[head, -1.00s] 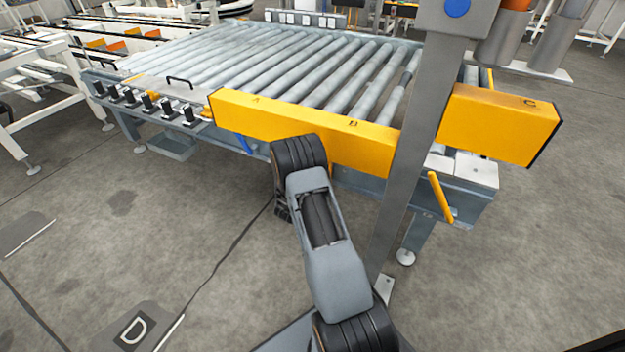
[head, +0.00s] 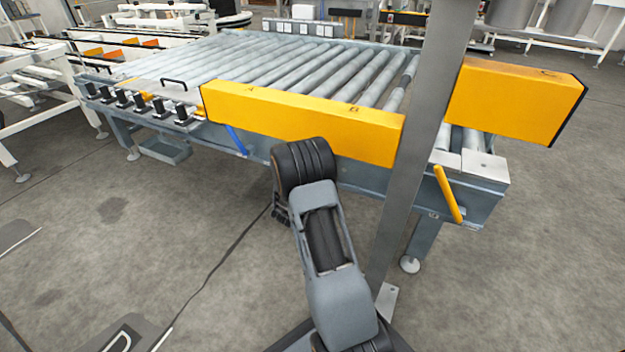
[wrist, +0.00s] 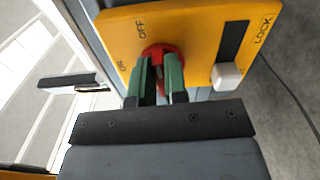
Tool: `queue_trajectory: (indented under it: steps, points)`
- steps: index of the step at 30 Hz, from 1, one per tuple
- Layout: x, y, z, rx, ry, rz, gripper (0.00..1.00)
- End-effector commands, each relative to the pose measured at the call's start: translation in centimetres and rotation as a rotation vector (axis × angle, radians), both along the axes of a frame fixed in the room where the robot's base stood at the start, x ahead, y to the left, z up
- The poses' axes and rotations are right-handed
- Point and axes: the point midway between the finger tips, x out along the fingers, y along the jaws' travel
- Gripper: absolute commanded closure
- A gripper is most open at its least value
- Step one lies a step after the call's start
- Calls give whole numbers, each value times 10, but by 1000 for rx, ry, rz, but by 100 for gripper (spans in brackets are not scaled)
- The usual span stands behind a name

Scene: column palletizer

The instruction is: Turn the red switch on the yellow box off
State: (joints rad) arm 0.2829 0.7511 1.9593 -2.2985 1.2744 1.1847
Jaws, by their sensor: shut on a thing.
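The yellow box (wrist: 202,38) fills the upper middle of the wrist view, tilted, with the words OFF, ON and LOCK printed on it. The round red switch (wrist: 161,48) sits on its face, close to the OFF and ON lettering. My gripper (wrist: 160,72) has green fingers shut on the red switch, one on each side of its handle. The fingers hide part of the switch, so its exact turn position is hard to tell. In the head view my arm reaches down toward the conveyor's front side; the switch and fingertips are hidden there.
A black slot and a white block (wrist: 227,76) sit beside the switch near LOCK. In the head view a roller conveyor (head: 290,62) carries a long yellow guard (head: 300,121) along its front. A grey post (head: 420,130) stands close right of my arm.

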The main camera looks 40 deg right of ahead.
Motion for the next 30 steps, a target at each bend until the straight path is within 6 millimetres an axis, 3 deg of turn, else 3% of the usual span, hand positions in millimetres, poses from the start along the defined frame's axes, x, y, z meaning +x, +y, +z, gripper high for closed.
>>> queue_trajectory:
  steps: [23,24,30]
  points:
    - [0,0,-1,42,-75,0,100]
    - [0,0,-1,42,-75,0,84]
    - [0,0,-1,41,-74,0,65]
